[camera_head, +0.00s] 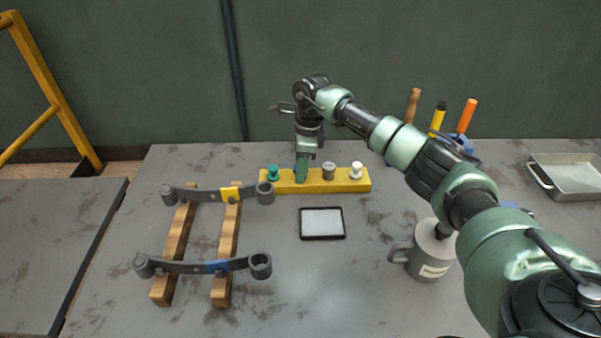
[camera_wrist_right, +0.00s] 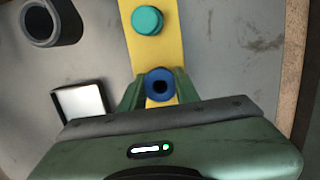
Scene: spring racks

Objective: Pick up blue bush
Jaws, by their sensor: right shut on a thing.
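The blue bush (camera_wrist_right: 159,84), a short ring with a dark hole, sits between the green fingers of my right gripper (camera_wrist_right: 158,92) in the right wrist view. The gripper is shut on it. In the head view my right gripper (camera_head: 302,175) points down at the yellow block (camera_head: 318,186), and its fingers hide the blue bush. I cannot tell whether the bush is still seated in the block or slightly raised. A teal bush (camera_head: 272,173), a grey-brown bush (camera_head: 328,171) and a white bush (camera_head: 356,170) stand on the block. My left gripper is not in view.
Two dark leaf springs, one with a yellow band (camera_head: 230,194) and one with a blue band (camera_head: 216,267), lie across wooden rails (camera_head: 175,246). A black-framed pad (camera_head: 322,223), a grey mug (camera_head: 430,258), upright-handled tools (camera_head: 438,117) and a metal tray (camera_head: 570,175) are also on the table.

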